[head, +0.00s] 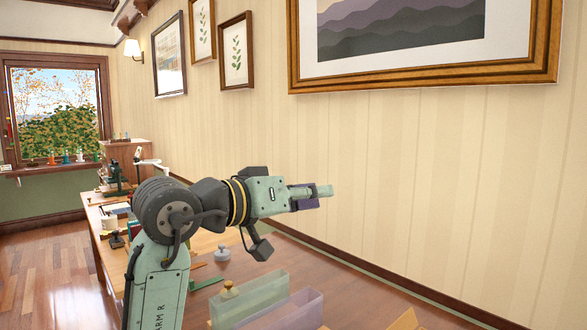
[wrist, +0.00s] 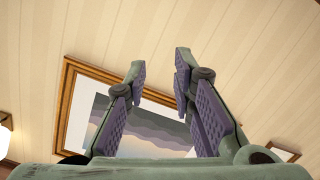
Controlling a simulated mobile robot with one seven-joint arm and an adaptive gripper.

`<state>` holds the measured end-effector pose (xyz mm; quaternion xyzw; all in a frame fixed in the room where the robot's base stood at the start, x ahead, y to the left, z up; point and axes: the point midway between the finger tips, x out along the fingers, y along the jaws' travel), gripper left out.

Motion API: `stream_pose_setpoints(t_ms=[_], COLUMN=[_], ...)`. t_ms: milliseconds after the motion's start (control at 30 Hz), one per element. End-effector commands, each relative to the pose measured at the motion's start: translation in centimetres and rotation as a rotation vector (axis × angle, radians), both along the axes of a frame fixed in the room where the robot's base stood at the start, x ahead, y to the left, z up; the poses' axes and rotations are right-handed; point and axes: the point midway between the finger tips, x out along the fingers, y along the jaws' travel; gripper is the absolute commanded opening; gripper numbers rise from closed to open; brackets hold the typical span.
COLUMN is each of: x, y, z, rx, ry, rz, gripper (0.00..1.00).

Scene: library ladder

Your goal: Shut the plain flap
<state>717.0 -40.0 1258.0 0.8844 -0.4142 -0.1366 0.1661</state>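My gripper (head: 328,191) is raised above the table and points right, toward the wall. In the wrist view its two fingers (wrist: 158,68) stand apart with nothing between them, so it is open and empty. No plain flap can be made out for certain. Tan upright pieces (head: 405,320) show at the bottom edge of the head view, mostly cut off; I cannot tell whether one is the flap.
The wooden table (head: 345,280) holds a translucent green box (head: 262,297), a translucent purple box (head: 293,310), a grey knobbed piece (head: 222,254) and a green bar (head: 207,284). The striped wall (head: 400,160) with a large framed picture (head: 420,80) stands close behind.

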Motion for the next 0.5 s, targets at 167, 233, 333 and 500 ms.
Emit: stream_pose_setpoints(t_ms=[167, 233, 333, 500], x=[0.8, 0.9, 1.0, 1.0], y=[3.2, 4.2, 5.5, 6.5], z=[2.1, 2.8, 3.5, 4.1], rx=[-0.069, -0.087, -0.105, -0.120], ry=[-0.125, -0.165, -0.208, -0.246], rz=[0.114, 0.151, 0.192, 0.227], gripper=[0.23, 0.23, 0.23, 0.23])
